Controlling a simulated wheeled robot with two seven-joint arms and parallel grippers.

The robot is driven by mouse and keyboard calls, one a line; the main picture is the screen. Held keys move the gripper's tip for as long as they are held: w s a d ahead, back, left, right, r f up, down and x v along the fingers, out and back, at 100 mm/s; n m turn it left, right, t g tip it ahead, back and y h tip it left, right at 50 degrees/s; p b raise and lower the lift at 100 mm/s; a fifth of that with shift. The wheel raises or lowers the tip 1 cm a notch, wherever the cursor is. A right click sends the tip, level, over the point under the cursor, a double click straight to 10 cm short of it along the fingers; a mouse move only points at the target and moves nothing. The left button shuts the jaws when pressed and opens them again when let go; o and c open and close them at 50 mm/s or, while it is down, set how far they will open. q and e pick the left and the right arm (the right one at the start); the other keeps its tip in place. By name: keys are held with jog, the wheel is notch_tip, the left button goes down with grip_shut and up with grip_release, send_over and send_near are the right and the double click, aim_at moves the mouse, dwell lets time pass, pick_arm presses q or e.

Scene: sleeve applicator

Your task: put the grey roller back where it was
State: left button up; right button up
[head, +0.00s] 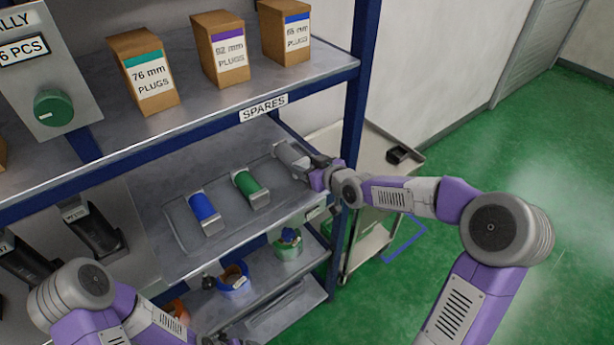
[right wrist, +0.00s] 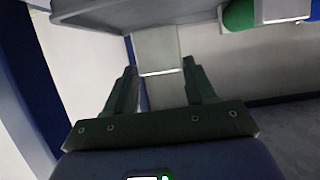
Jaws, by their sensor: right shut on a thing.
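The grey roller (head: 290,155) is at the right end of the sloped tray (head: 180,240) on the middle shelf, lying at a slant beside the green roller. My right gripper (head: 312,171) is shut on its near end. In the right wrist view, a pale grey piece (right wrist: 158,48) shows between the two fingers of this gripper (right wrist: 158,80). Whether the roller rests on its holder or is just above it cannot be told. My left gripper (head: 217,339) is at the bottom edge of the head view, mostly cut off, and its jaws are unclear.
The green roller (head: 250,188) and the blue roller (head: 204,210) lie in holders to the left. The upper shelf (head: 210,118) with several plug boxes hangs above. A blue post (head: 358,100) stands close to my right gripper. Tape rolls (head: 234,278) sit on the shelf below.

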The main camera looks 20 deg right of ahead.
notch_tip(320, 180, down, 3)
jog(key=shift+w+f, duration=0.1)
jog(key=shift+w, duration=0.05)
jog(key=shift+b, duration=0.3)
jog(key=shift+f, duration=0.2)
jog(key=o, duration=1.3)
jog(key=shift+o, duration=0.2)
